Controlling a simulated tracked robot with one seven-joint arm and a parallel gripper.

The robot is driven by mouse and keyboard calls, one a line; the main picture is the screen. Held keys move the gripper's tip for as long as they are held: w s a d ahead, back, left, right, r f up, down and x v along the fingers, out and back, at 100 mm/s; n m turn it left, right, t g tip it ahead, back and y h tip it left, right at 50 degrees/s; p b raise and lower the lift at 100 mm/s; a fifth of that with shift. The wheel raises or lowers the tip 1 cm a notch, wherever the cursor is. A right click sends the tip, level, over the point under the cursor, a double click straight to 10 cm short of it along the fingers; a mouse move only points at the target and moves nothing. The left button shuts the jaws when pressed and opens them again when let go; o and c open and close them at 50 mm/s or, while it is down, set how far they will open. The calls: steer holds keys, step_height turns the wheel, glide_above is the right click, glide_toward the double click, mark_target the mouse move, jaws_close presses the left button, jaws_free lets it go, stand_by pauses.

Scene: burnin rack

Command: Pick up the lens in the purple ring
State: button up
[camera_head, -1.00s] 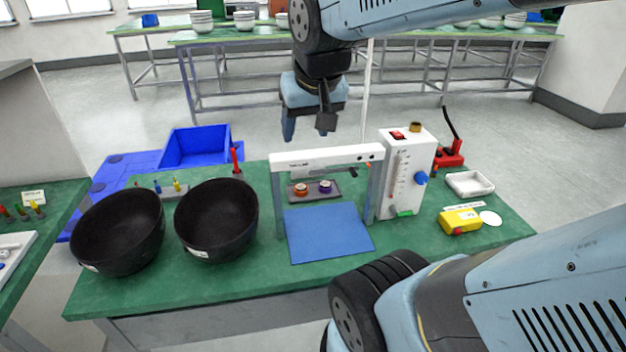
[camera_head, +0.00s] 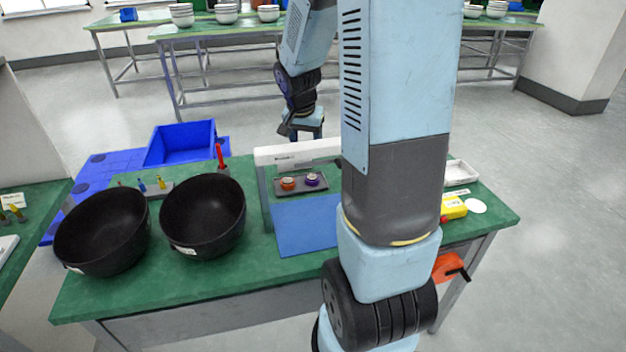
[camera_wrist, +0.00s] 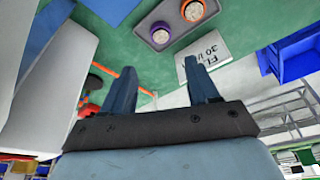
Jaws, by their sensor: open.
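The lens in the purple ring (camera_head: 312,179) sits on a small dark grey tray (camera_head: 301,192) behind the blue mat. A lens in an orange ring (camera_head: 288,183) sits to its left on that tray. My gripper (camera_head: 302,130) is beyond the bench's far side, behind and above the tray. In the wrist view my gripper (camera_wrist: 161,82) is open with nothing between its fingers, apart from both lenses.
A white-topped frame (camera_head: 297,152) stands over the tray, its bar above the lenses. The blue mat (camera_head: 303,235) lies in front. Two black bowls (camera_head: 203,218) stand left. A lettered card (camera_wrist: 204,56) lies near the tray. My arm hides much of the bench's right side.

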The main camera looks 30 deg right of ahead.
mark_target(312, 178)
steer(key=shift+m, duration=0.4)
steer(key=shift+w+d+x, duration=0.15)
steer(key=shift+x, duration=4)
steer(key=shift+w+d+x, duration=0.1)
steer(key=shift+d+x, duration=0.05)
steer(key=shift+x, duration=4.05)
steer(key=shift+r, duration=0.1)
steer(key=shift+c, duration=0.4)
steer(key=c, duration=0.7)
steer(key=shift+r, duration=0.1)
